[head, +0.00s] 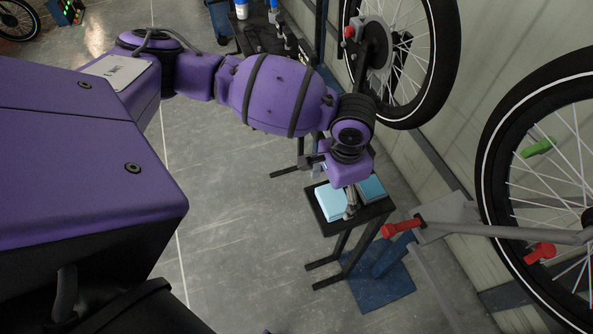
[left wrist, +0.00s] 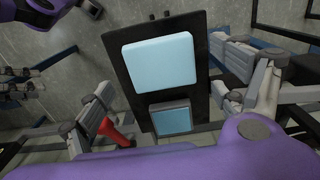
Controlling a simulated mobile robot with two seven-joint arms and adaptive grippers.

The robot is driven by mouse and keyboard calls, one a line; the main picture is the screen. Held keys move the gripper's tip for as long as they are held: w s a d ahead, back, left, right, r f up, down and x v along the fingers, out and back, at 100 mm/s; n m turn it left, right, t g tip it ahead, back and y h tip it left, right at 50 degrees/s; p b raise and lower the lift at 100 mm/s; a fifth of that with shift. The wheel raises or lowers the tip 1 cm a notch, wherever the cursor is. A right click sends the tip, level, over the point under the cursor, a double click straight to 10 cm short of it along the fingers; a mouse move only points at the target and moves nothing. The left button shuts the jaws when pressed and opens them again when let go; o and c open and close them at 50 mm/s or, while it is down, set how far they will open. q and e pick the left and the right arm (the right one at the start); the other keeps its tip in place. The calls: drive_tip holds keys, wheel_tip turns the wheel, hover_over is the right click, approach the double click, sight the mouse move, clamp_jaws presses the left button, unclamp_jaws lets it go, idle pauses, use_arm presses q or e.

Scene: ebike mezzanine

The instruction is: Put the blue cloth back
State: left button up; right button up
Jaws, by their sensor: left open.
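A light blue folded cloth (head: 331,202) lies flat on a small black stand (head: 338,226). In the left wrist view the cloth (left wrist: 160,63) is a pale rounded pad on the upper part of the black top (left wrist: 120,77). Beside it is a grey-rimmed box with a darker blue face (left wrist: 172,120), also seen in the head view (head: 371,188). My left gripper (head: 350,206) is above the stand, pointing down. In the left wrist view its fingers (left wrist: 172,100) are spread wide on either side of the stand, with nothing between them gripped. My right gripper is not shown.
A bicycle wheel (head: 437,62) hangs behind my arm, and another (head: 487,170) stands at the right. A grey bar with a red handle (head: 401,228) is close right of the stand. A blue plate (head: 384,291) lies below. The grey floor (head: 235,235) at left is clear.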

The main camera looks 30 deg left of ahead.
sight(335, 198)
use_arm(q)
wheel_tip(335, 198, up, 10)
drive_tip(key=p, duration=0.1)
drive_tip(key=shift+r, duration=0.15)
drive_tip(key=shift+c, duration=0.4)
idle(0.3)
